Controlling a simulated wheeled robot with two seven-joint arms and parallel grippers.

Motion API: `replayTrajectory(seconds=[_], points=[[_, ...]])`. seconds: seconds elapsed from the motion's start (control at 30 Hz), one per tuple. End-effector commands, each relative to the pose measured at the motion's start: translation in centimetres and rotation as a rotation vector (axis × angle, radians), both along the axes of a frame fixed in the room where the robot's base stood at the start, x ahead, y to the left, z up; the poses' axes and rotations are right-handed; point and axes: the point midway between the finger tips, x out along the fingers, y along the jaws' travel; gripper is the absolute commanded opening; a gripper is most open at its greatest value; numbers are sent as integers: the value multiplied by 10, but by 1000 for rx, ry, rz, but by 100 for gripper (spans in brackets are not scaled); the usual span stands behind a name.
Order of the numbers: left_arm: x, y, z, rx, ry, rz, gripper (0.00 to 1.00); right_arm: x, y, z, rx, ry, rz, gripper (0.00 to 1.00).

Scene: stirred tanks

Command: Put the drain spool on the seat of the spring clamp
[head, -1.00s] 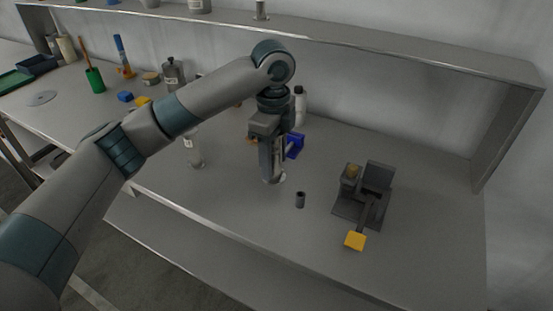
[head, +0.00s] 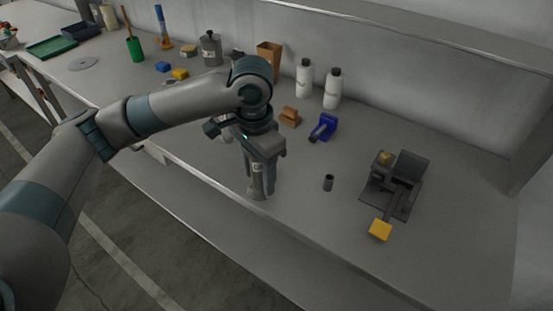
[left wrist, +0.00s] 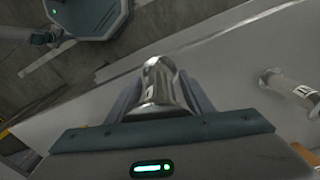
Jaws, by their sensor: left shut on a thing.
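My left gripper (head: 258,188) points down near the front edge of the bench, shut on a shiny metal piece. This looks like the drain spool (left wrist: 160,85), seen in the left wrist view between the two fingers; in the head view the fingers hide most of it. The spring clamp (head: 408,172) is at the right of the bench, a dark device with a flat base, an upright block and a yellow pad (head: 380,230) on its lever. I cannot tell which surface is its seat. The gripper is left of the clamp and apart from it. My right gripper is not in view.
A blue clamp-like object (head: 323,127), a brown block (head: 290,116) and two white bottles (head: 332,88) stand behind. A similar labelled metal piece (left wrist: 290,85) shows in the left wrist view. A shelf runs along the back.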

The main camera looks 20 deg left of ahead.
Motion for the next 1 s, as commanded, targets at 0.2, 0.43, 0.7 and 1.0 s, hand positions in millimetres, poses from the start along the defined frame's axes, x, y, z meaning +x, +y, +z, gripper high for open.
replayTrajectory(seconds=[0.2,0.43,0.7,1.0], points=[[-35,21,-9,-2,8,331,20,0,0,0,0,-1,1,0],[-60,34,-14,-1,15,558,20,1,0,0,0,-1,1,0],[-66,37,-15,-2,17,622,20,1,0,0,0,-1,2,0],[-65,37,-15,-2,17,620,20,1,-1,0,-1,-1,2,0]])
